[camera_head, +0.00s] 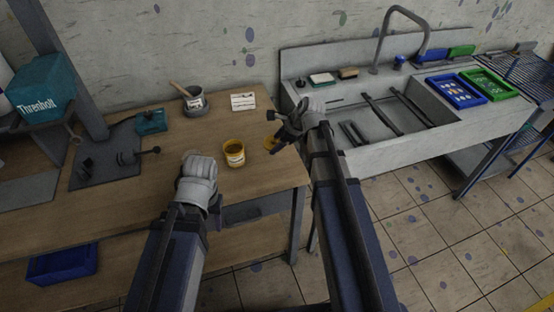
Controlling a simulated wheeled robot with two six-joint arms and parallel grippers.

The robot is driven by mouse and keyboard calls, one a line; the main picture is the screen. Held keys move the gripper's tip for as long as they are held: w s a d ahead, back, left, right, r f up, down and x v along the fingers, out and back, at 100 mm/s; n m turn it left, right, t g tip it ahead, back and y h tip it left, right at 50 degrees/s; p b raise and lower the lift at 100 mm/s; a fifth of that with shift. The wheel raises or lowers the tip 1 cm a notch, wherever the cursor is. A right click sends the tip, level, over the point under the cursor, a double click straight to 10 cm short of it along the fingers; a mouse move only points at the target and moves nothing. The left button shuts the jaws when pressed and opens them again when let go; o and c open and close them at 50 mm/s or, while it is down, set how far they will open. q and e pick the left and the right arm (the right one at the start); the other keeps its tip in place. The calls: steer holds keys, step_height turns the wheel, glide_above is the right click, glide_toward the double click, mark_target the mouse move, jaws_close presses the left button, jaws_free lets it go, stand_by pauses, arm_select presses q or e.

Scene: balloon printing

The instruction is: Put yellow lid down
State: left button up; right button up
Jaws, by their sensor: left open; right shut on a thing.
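A yellow jar (234,158) with a pale label stands upright on the wooden table (262,176), and its top looks uncovered. The yellow lid (270,144) is to the right of the jar, near the table's right edge. My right gripper (276,140) is shut on the lid; its fingers hide part of it. I cannot tell whether the lid touches the table. My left gripper (190,156) is open, left of the jar and apart from it; its fingers are mostly hidden behind its grey hand.
A dark pot (195,104) with a wooden-handled tool and a white card (243,101) stand behind the jar. A teal item (151,122) lies further left. A sink (366,127) with dark bars adjoins the right. Table space in front of the jar is clear.

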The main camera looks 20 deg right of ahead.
steer(key=shift+f+b, duration=2.1)
steer(key=shift+f, duration=0.55)
steer(key=shift+f+b, duration=0.65)
steer(key=shift+b, duration=0.05)
steer(key=shift+s+r, duration=0.1)
steer(key=o, duration=1.3)
steer(key=shift+s, duration=0.1)
